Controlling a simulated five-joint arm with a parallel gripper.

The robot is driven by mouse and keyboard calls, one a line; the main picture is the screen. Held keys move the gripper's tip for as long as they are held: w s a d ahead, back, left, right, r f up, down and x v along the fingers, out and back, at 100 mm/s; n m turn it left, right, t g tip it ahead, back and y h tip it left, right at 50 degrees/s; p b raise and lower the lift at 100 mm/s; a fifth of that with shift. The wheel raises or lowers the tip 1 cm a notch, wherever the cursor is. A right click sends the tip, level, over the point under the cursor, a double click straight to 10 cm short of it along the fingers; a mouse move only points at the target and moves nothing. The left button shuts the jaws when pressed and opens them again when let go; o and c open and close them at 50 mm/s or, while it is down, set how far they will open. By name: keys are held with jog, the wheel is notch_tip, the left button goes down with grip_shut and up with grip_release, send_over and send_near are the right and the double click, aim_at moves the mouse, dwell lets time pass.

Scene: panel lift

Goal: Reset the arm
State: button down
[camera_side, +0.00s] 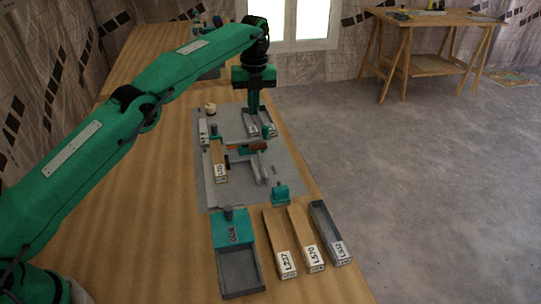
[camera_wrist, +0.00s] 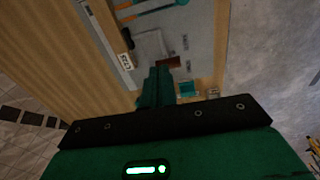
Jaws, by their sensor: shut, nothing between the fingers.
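My gripper (camera_side: 254,106) points down at the far end of the grey work mat (camera_side: 290,190) in the side view, above or beside a small tray of grey pieces (camera_side: 262,127). Its fingers are together with nothing seen between them. In the wrist view my gripper (camera_wrist: 158,72) reaches over the mat, and its green body fills the bottom. Whether the fingertips touch anything is unclear. A labelled wooden block (camera_side: 217,160) lies on the mat's left side and also shows in the wrist view (camera_wrist: 125,58).
In front of the mat lie a grey tray with a green end (camera_side: 240,272), two labelled wooden bars (camera_side: 280,245) (camera_side: 306,240) and a labelled grey bar (camera_side: 330,235). A green block (camera_side: 280,192) stands at the mat's near right. The wooden bench (camera_side: 165,215) has bare room on the left.

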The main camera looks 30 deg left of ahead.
jog(key=s+a+r+n+t, duration=0.2)
jog(key=s+r+n, duration=0.5)
jog(key=s+r, duration=0.1)
jog(key=s+a+r+n+t, duration=0.1)
jog(key=s+a+r+n, duration=0.2)
jog(key=s+r+n, duration=0.5)
jog(key=s+f+n+t, duration=0.1)
jog(key=s+f+n, duration=0.2)
jog(key=s, duration=0.5)
jog(key=s+a+f+n+t, duration=0.1)
jog(key=s+f+n, duration=0.2)
jog(key=s+n, duration=0.2)
jog(key=s+a+f+n+t, duration=0.1)
jog(key=s+f+n, duration=0.2)
jog(key=s, duration=0.9)
jog(key=shift+n, duration=0.7)
